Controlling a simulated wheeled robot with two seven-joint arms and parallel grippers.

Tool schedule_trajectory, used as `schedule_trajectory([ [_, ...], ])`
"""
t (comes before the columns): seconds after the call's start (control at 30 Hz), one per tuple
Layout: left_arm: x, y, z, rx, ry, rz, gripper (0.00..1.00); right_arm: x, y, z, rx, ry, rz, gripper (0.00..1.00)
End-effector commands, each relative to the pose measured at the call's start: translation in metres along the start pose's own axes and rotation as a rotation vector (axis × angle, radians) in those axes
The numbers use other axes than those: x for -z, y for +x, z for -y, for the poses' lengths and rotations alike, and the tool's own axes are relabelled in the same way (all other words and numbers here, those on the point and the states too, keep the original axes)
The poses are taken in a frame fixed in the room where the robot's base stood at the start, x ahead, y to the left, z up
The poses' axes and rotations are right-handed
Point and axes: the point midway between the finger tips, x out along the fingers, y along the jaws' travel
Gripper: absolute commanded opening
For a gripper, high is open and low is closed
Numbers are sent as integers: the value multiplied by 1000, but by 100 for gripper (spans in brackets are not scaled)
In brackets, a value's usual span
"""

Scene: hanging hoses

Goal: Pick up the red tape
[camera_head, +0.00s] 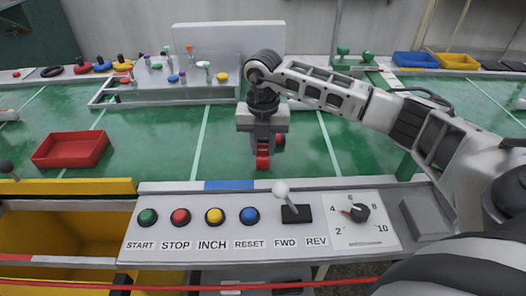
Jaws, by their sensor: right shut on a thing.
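My right gripper (263,148) hangs pointing down over the green surface in the middle of the camera_head view. It is shut on the red tape (263,162), whose lower part shows below the fingers. Another bit of red shows at the right side of the gripper. The fingers hide the rest of the tape. I cannot tell whether the tape touches the green surface. My left gripper is not in view.
A red tray (70,149) lies on the green surface (170,150) at left. A control panel (160,253) with coloured buttons, a lever and a dial stands in front. A grey rack (165,80) with coloured pieces stands behind. Blue (415,60) and yellow trays (456,61) are far right.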

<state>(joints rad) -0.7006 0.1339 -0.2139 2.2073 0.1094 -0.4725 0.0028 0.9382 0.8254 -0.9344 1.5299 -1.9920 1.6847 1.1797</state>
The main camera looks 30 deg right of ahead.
Motion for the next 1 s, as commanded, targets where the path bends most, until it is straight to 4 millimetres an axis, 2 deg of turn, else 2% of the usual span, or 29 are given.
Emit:
schedule_trajectory([
  [0.27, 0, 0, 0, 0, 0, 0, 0, -1, -8, 0, -2, 0, 2, 5],
  [0.47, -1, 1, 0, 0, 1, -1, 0, 0, -35, -1, -4, 0, 4, 5],
  [0.73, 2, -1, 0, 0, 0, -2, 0, 48, -95, -22, -5, -7, 5, 5],
  [0.8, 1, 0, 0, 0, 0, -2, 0, 66, -100, -30, -3, -9, 2, 5],
  [1.0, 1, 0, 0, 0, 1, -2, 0, 104, -119, -47, -2, -5, 1, 5],
])
